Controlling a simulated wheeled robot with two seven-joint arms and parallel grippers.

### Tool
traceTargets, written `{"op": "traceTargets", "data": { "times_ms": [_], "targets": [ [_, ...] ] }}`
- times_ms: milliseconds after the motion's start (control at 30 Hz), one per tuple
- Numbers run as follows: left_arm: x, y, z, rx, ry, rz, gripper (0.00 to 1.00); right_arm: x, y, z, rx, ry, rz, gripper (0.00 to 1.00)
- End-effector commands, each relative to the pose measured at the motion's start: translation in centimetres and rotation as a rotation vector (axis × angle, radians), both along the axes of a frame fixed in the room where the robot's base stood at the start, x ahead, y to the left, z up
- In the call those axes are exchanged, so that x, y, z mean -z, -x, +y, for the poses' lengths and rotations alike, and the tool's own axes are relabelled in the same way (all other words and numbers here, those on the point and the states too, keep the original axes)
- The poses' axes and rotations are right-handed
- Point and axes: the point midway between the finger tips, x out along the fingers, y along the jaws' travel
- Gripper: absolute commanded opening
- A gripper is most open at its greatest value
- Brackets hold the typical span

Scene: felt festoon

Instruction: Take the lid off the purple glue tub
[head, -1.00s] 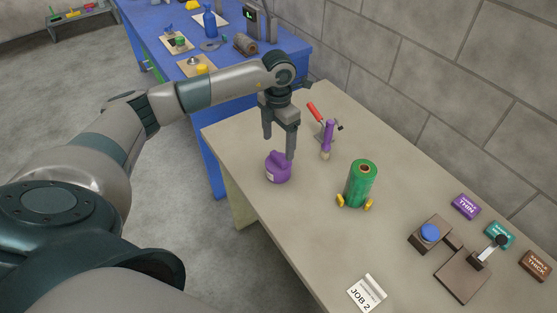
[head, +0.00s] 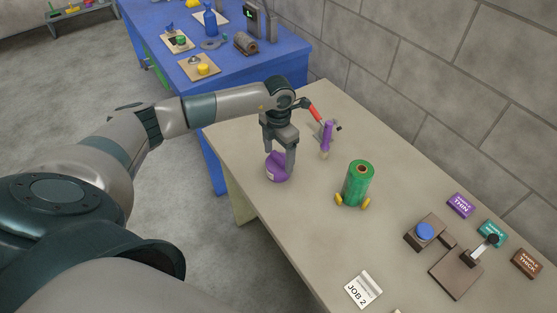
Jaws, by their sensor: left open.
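The purple glue tub (head: 279,173) stands on the beige table near its left edge, with a pale label low on its side. My left gripper (head: 279,152) points down right over the tub, its two fingers apart on either side of the tub's upper part. The gripper is open; I cannot tell whether the fingers touch the tub. The lid is largely hidden behind the fingers. My right gripper is not in view.
A purple-handled brush (head: 327,139) and a red-handled tool (head: 315,112) stand behind the tub. A green roll (head: 358,183) is to the right. A brown device with a blue knob (head: 425,232) and a JOB 2 card (head: 363,290) are nearer. A blue bench (head: 225,78) adjoins behind.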

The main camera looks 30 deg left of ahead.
Motion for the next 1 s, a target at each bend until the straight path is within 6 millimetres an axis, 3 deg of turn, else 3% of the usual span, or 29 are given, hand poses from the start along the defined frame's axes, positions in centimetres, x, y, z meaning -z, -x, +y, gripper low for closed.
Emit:
{"op": "traceTargets", "data": {
  "times_ms": [67,200,667,867,1000],
  "targets": [
    [0.0,0.0,0.0,0.0,0.0,0.0,0.73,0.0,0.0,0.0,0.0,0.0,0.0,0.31],
    [0.0,0.0,0.0,0.0,0.0,0.0,0.43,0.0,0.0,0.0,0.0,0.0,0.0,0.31],
    [-0.3,-0.1,0.0,0.0,0.001,-0.002,0.43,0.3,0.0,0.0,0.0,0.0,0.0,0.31],
    [-1.9,-0.1,0.1,0.001,-0.001,-0.004,0.43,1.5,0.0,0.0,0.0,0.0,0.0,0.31],
    [-4.0,-0.2,-0.1,0.003,0.0,-0.006,0.43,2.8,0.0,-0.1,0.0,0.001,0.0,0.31]
  ]
}}
